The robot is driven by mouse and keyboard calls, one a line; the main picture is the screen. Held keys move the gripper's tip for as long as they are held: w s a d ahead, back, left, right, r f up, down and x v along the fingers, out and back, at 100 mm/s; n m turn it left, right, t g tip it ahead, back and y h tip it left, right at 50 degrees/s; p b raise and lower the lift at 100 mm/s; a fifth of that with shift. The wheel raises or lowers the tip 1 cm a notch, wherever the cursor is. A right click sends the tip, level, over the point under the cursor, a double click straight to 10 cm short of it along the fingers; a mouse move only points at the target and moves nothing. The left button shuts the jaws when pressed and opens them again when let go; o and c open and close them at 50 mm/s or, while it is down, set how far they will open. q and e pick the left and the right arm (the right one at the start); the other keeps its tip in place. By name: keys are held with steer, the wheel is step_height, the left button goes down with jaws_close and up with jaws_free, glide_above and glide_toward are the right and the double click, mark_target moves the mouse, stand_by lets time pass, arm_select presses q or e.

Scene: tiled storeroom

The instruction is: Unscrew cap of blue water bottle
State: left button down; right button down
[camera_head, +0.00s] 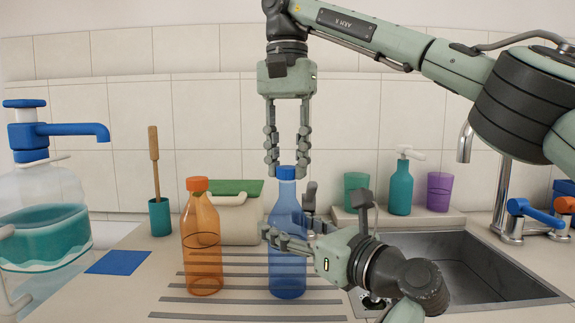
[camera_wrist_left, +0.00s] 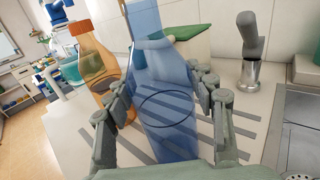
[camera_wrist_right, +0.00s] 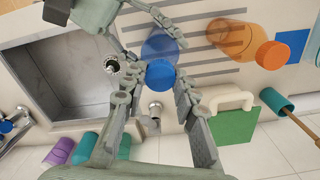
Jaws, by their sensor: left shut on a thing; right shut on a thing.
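The blue water bottle (camera_head: 287,271) stands upright on the ribbed drainboard, its blue cap (camera_head: 286,173) on top. My left gripper (camera_head: 288,236) comes in from the lower right and is shut on the bottle's body. In the left wrist view its fingers lie on both sides of the clear blue bottle (camera_wrist_left: 162,85). My right gripper (camera_head: 287,169) points straight down from above and is shut on the cap. In the right wrist view the cap (camera_wrist_right: 160,74) sits between its fingertips.
An orange bottle (camera_head: 203,250) stands close to the left. A sink (camera_head: 455,270) lies to the right. Behind are a beige container (camera_head: 232,222), a teal pump dispenser (camera_head: 400,190), a purple cup (camera_head: 439,190) and a brush in a teal holder (camera_head: 160,218). A large water jug (camera_head: 40,235) stands far left.

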mark_target(301, 233)
steer(key=shift+r, duration=0.3)
steer(key=shift+r, duration=2)
arm_select(q)
steer(key=shift+c, duration=2.4)
jaws_free()
steer(key=v, duration=0.7)
steer(key=shift+s+d, duration=0.15)
steer(key=shift+d, duration=0.05)
